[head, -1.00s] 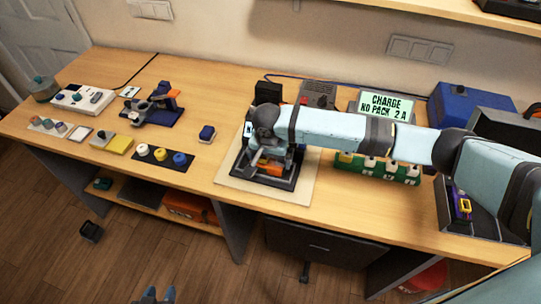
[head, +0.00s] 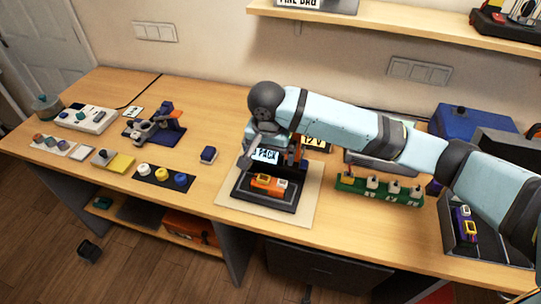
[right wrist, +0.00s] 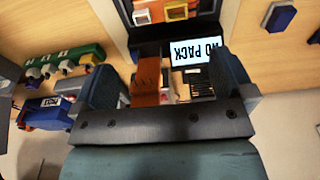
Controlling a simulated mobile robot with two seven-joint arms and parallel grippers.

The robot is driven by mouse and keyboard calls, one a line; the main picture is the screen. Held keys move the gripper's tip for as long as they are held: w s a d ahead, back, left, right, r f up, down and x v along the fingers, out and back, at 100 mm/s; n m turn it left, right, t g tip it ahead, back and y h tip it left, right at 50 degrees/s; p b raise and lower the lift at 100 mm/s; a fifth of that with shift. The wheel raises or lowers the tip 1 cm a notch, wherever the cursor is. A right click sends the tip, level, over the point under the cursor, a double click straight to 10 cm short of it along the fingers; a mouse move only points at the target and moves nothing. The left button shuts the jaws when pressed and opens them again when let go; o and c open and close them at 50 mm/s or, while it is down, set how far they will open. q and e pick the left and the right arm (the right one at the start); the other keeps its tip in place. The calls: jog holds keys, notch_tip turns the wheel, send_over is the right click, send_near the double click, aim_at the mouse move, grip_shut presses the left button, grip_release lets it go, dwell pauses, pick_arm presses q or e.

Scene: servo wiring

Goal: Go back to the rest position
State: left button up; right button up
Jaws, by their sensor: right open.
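My right gripper (head: 268,148) is open and raised above the back of a black fixture. It also shows in the right wrist view (right wrist: 165,70), with its two dark fingers wide apart and nothing clasped. An orange piece (head: 268,183) lies in the black fixture (head: 266,204) on a pale board (head: 227,190), apart from the fingers. An orange-brown upright part (right wrist: 147,80) shows between the fingers in the right wrist view; I cannot tell its distance. A small screen reading "NO PACK" (right wrist: 195,51) is beyond the fingers. My left gripper is not in view.
A green rack (head: 378,190) with several pale-topped items stands right of the board. A dark tray (head: 487,249) with purple and yellow items is at far right. A shelf (head: 400,22) overhangs the back. Several small parts (head: 165,177) occupy the table's left side.

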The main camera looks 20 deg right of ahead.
dwell(0.3)
jog(key=s+a+f+n+t+y, duration=0.1)
jog(key=s+a+f+n+y, duration=0.15)
jog(key=s, duration=0.35)
jog(key=s+a+f+n+y, duration=0.2)
jog(key=s+f+n, duration=0.2)
jog(key=s, duration=0.3)
jog(key=s+d+f+n+t+h, duration=0.1)
jog(key=s+d+f+n+h, duration=0.15)
jog(key=s+d, duration=1.3)
jog(key=w+a+f+t+y+p, duration=0.1)
jog(key=w+a+f+t, duration=0.1)
jog(key=a+f+t, duration=0.1)
jog(key=w+a+f+n+t+y+p, duration=0.1)
jog(key=w+a+f+t, duration=0.2)
jog(key=f, duration=0.5)
jog(key=shift+a+f+t+p, duration=0.3)
jog(key=shift+a+t+p, duration=0.15)
jog(key=shift+t, duration=0.45)
